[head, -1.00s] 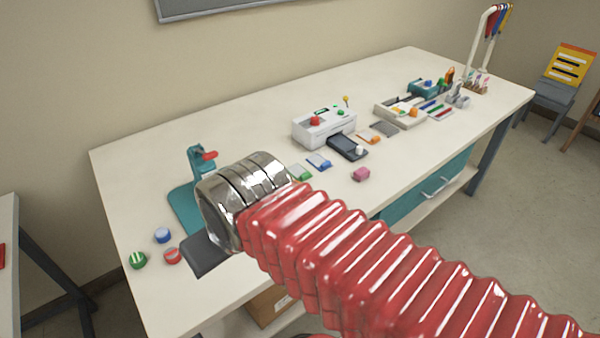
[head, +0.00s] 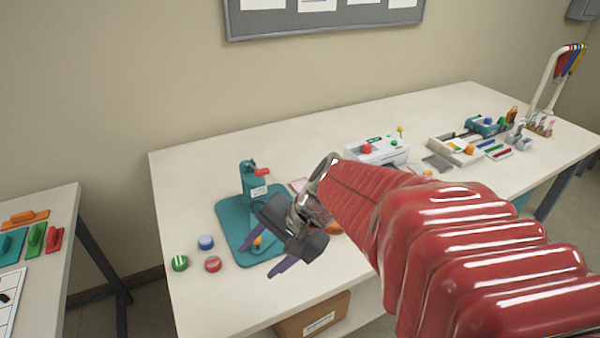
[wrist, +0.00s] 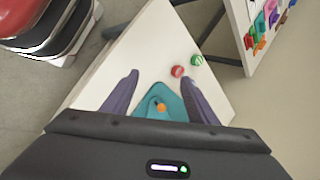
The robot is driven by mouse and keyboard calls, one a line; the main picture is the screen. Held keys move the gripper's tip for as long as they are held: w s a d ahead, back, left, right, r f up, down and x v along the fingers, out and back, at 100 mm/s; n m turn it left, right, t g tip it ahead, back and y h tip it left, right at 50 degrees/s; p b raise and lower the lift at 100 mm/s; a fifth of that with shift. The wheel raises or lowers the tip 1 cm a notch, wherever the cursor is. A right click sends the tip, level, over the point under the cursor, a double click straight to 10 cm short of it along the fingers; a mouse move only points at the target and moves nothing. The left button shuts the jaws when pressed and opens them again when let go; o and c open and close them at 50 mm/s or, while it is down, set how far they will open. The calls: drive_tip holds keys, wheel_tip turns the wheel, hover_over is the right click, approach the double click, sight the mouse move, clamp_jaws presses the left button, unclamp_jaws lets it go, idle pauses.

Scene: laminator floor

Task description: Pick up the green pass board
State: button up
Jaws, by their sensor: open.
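A green board (head: 36,238) with a raised grip lies on the side table at the left, between an orange and a red one. Small coloured pieces on the side table also show in the wrist view's top right corner, too small to tell apart surely. My gripper (head: 257,261) is open and empty, its purple-grey fingers over the front of the teal stand's base on the long bench. In the wrist view my gripper (wrist: 161,74) points toward the bench, with the base between the fingers. My arm hides the bench's middle front.
The teal stand (head: 255,182) is upright under my arm's end. Green (head: 180,263), blue (head: 206,242) and red (head: 213,264) round pieces stand left of it. A white machine (head: 378,152) and trays stand farther right. A gap separates the bench from the side table.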

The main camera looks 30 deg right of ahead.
drive_tip(key=w+d+f+m+t, duration=0.2)
drive_tip(key=w+d+m+t, duration=0.1)
drive_tip(key=d+m, duration=0.5)
drive_tip(key=w+d+f+m+t, duration=0.3)
drive_tip(key=d+m, duration=0.3)
drive_tip(key=d, duration=0.4)
drive_tip(key=s+d+f+m+t+h, duration=0.1)
drive_tip(key=d+m+h, duration=0.1)
drive_tip(key=d, duration=0.4)
drive_tip(key=s+d+f+m+t+h, duration=0.1)
drive_tip(key=s+d+f+m+h, duration=0.1)
drive_tip(key=d+m, duration=0.3)
drive_tip(key=s+d+f+m+h, duration=0.2)
drive_tip(key=d+m, duration=0.2)
drive_tip(key=d, duration=0.4)
drive_tip(key=shift+s+d+f+t, duration=0.1)
drive_tip(key=shift+d+f+t, duration=0.15)
drive_tip(key=shift+t, duration=0.15)
drive_tip(key=shift+a, duration=0.1)
drive_tip(key=x, duration=0.8)
drive_tip(key=shift+w+f, duration=0.1)
drive_tip(key=shift+w, duration=0.25)
